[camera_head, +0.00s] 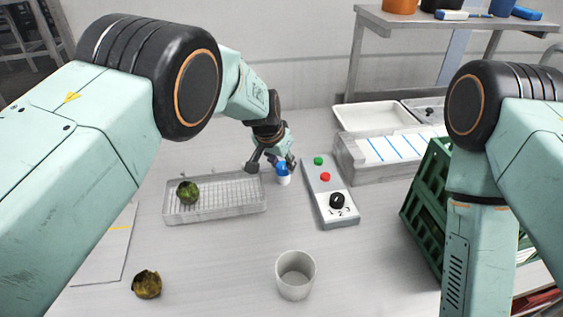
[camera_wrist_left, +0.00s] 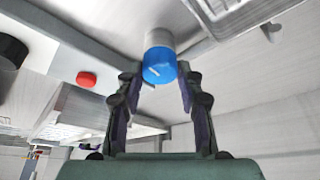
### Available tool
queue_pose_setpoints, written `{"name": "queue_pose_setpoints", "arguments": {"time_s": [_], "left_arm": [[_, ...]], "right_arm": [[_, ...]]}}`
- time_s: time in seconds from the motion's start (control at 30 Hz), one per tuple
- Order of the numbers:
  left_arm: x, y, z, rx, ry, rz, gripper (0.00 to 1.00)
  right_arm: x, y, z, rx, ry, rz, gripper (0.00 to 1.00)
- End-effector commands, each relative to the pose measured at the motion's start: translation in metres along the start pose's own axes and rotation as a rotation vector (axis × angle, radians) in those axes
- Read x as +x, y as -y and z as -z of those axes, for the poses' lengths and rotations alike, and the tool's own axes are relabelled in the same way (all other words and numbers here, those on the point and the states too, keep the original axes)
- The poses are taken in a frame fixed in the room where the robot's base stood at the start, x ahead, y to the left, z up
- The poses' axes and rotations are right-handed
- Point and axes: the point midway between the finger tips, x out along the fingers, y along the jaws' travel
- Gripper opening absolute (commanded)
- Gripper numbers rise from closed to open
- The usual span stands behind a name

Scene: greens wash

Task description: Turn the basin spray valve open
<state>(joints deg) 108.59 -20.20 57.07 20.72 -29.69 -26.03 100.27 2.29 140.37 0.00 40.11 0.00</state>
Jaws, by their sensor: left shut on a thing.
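The basin spray valve appears to be the blue cap on a short white post (camera_head: 283,173), standing between the wire tray and the control panel. My left gripper (camera_head: 273,164) reaches down to it from above. In the left wrist view the blue cap (camera_wrist_left: 159,66) sits between the two dark fingertips, and a pale mark shows on its top. My left gripper is shut on the blue cap. My right arm (camera_head: 480,180) shows at the right edge; its gripper is out of view.
A panel (camera_head: 340,221) with green and red buttons and a black knob stands right of the valve. A wire tray (camera_head: 225,212) holds a green head. A brownish head (camera_head: 146,284) and a grey cup (camera_head: 295,275) stand in front. A green crate (camera_head: 425,215) is at right.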

Motion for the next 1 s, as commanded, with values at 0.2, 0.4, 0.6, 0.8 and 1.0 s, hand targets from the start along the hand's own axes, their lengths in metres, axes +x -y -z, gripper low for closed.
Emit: {"name": "queue_pose_setpoints", "arguments": {"time_s": [0.2,0.4,0.6,0.8,1.0], "left_arm": [[-0.0011,0.0001,0.0023,-0.011,-0.005,0.007,0.05],[-0.0012,0.0003,0.0024,-0.010,-0.006,0.007,0.05],[-0.0010,0.0003,0.0019,-0.010,-0.004,0.006,0.49],[-0.0005,0.0002,0.0010,-0.010,-0.002,0.005,0.60],[-0.0007,0.0003,0.0008,-0.010,-0.001,0.005,0.60]], "right_arm": [[0.0001,0.0000,0.0000,0.000,0.000,0.000,0.40],[0.0001,0.0000,0.0000,0.000,0.000,0.000,0.40],[0.0001,0.0000,-0.0001,0.000,0.000,0.000,0.40],[0.0001,0.0000,-0.0001,0.000,0.000,0.000,0.40],[0.0001,0.0000,0.0000,0.000,0.000,0.000,0.40]]}}
